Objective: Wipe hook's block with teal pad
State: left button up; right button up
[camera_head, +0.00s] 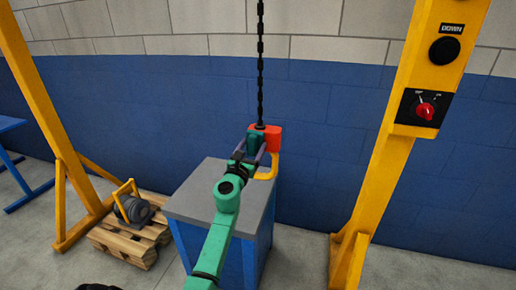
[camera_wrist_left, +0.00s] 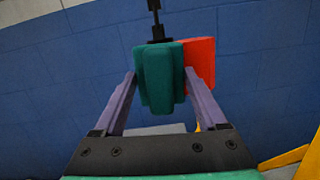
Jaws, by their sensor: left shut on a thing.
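The hook's block (camera_head: 273,136) is red and hangs on a dark chain (camera_head: 260,60), with a yellow hook (camera_head: 267,174) below it. My left gripper (camera_head: 256,145) is shut on the teal pad (camera_wrist_left: 160,80), which sits between its two purple fingers. The pad is in front of the block and covers its left part; the block's right part shows beside it in the left wrist view (camera_wrist_left: 204,62). I cannot tell whether pad and block touch. My right gripper is not in view.
A blue cabinet with a grey top (camera_head: 190,200) stands below the hook. A yellow post (camera_head: 400,150) with a black button and red knob (camera_head: 425,111) is at right. A wooden pallet (camera_head: 130,238) bearing a grey machine (camera_head: 133,209) is at left.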

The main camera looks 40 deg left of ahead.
pick_arm(q)
jog(key=shift+s+a, duration=0.2)
jog(key=shift+a, duration=0.35)
jog(key=shift+s+a, duration=0.2)
jog(key=shift+a, duration=0.35)
jog(key=shift+r+p+v, duration=0.25)
jog(key=shift+p+v, duration=0.05)
jog(key=shift+v, duration=1.15)
jog(key=shift+r+p+v, duration=0.2)
jog(key=shift+p+v, duration=0.1)
jog(key=shift+v, duration=1.2)
jog(key=shift+s+d, duration=0.15)
jog(key=v, duration=0.2)
jog(key=shift+s+d+r, duration=0.15)
jog(key=shift+s, duration=0.2)
